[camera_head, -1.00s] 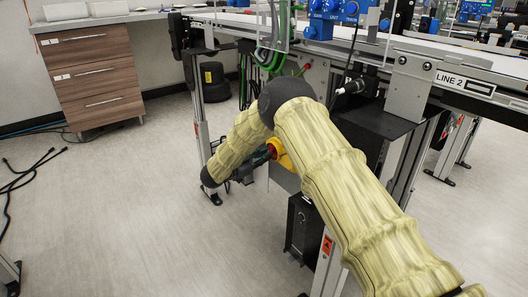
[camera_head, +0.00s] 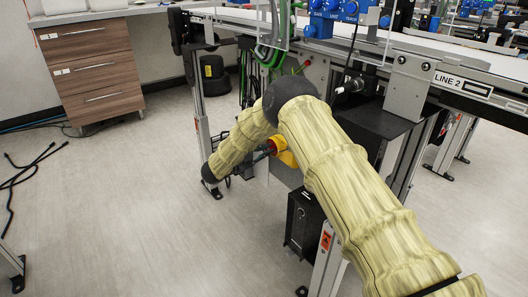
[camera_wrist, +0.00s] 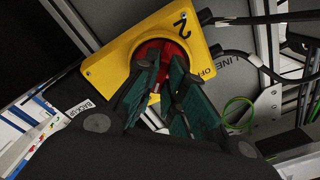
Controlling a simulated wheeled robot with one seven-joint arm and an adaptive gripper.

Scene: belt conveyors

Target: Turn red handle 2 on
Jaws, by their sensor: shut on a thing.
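The yellow switch box (camera_wrist: 118,62) marked "2" fills the upper middle of the wrist view, turned at a slant. Its round red handle (camera_wrist: 146,50) sits on the face of the box, partly covered by the fingers. My gripper (camera_wrist: 163,66) has its dark green fingers on either side of the red handle's grip and is shut on it. In the head view the yellow box (camera_head: 288,157) and a bit of red handle (camera_head: 272,147) show under the conveyor, beside my bent arm. My gripper is mostly hidden there behind the arm.
Black cables (camera_wrist: 246,58) run from the right side of the box. The conveyor (camera_head: 345,32) with a "LINE 2" label runs above. A conveyor leg (camera_head: 202,125) and a black box (camera_head: 303,222) stand close to my arm. Open floor lies to the left.

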